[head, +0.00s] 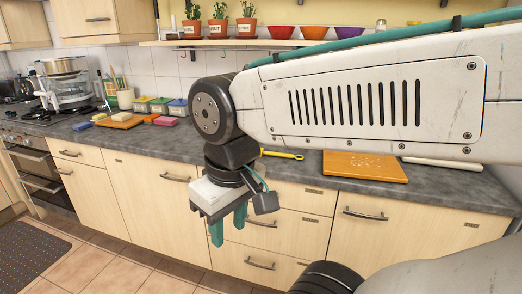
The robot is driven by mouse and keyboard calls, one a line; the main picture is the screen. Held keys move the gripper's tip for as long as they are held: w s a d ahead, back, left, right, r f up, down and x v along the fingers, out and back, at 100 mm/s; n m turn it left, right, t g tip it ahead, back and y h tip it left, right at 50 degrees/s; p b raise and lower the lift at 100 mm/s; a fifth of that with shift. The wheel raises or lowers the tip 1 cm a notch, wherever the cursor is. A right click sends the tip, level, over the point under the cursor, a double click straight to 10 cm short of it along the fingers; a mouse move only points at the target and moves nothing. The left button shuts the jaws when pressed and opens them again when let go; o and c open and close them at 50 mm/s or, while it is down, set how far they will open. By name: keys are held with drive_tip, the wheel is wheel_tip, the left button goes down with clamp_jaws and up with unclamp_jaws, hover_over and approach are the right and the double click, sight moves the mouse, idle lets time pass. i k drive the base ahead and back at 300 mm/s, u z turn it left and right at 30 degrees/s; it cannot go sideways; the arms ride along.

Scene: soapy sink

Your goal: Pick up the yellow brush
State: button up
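A yellow brush (283,154) lies on the grey worktop, just right of my wrist in the picture. Its handle shows, with a loop at the right end; its left end is hidden behind my arm, so I cannot see the bristles. My gripper (228,229) points down with two teal fingers apart and nothing between them. It hangs in front of the drawer fronts, to the lower left of the brush and apart from it.
An orange board (365,167) lies right of the brush, with a whitish long object (442,163) beyond it. Sponges, a wooden board (121,121) and small tubs (160,105) stand at left. Potted herbs (218,27) and bowls (281,32) sit on a shelf above.

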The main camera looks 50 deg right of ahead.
sight(272, 153)
drive_tip(key=z, duration=0.35)
drive_tip(key=i, duration=0.55)
drive_tip(key=z, duration=0.9)
drive_tip(key=i, duration=0.35)
drive_tip(key=z, duration=0.4)
